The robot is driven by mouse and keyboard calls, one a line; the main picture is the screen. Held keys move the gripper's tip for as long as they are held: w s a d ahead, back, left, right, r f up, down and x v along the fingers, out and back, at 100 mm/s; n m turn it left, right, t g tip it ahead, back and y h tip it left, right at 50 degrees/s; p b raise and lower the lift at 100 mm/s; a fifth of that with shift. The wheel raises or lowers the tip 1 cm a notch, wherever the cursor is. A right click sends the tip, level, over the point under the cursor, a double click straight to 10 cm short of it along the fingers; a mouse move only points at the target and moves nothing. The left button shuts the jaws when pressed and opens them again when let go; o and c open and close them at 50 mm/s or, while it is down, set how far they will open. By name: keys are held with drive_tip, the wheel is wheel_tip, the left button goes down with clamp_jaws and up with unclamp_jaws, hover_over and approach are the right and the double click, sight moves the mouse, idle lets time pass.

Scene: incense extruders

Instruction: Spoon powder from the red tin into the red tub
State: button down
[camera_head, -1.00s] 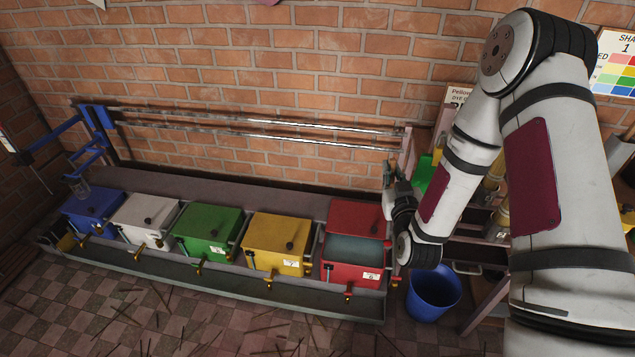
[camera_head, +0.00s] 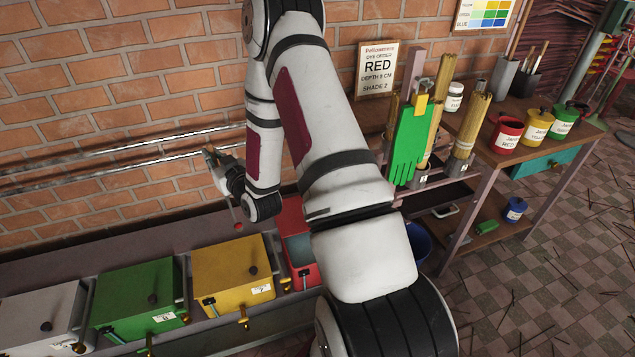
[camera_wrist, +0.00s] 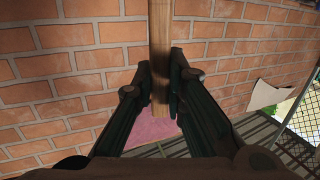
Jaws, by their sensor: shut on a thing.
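My gripper (camera_head: 213,163) is shut on a spoon with a wooden handle (camera_wrist: 160,60), seen close in the wrist view. In the head view the spoon hangs down, with a small red bowl or load (camera_head: 238,226) at its lower end, above the back of the yellow tub. The red tub (camera_head: 304,276) stands just right of the yellow tub, partly hidden by my arm. Its opening shows a dark bluish-grey inside. The red tin (camera_head: 506,136) stands on the table at right, far from my gripper; its contents cannot be made out.
Yellow (camera_head: 229,267), green (camera_head: 139,295) and white (camera_head: 42,318) tubs line the trough. Metal rails (camera_head: 120,152) run along the brick wall behind. Yellow (camera_head: 536,127) and green (camera_head: 562,122) tins stand on the table (camera_head: 515,158). A blue bucket (camera_head: 421,242) stands beside the trough.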

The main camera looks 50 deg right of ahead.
drive_tip(key=s+d+f+m+g+h+b, duration=0.15)
drive_tip(key=s+d+f+b, duration=0.25)
drive_tip(key=d+f+b, duration=0.5)
drive_tip(key=s+d+f+m+h+b, duration=0.3)
drive_tip(key=s+d+f+b, duration=0.15)
drive_tip(key=d, duration=0.85)
drive_tip(key=s+d+f+m+g+h+b, duration=0.15)
drive_tip(key=s+d+f+b, duration=0.25)
drive_tip(key=d+f+b, duration=0.6)
wheel_tip(320, 180, down, 12)
drive_tip(key=d+b, duration=0.1)
drive_tip(key=b, duration=0.5)
drive_tip(key=shift+d+f+b, duration=0.25)
drive_tip(key=shift+b, duration=0.05)
drive_tip(key=shift+s, duration=0.1)
wheel_tip(320, 180, up, 16)
drive_tip(key=p, duration=0.9)
drive_tip(key=shift+r, duration=0.25)
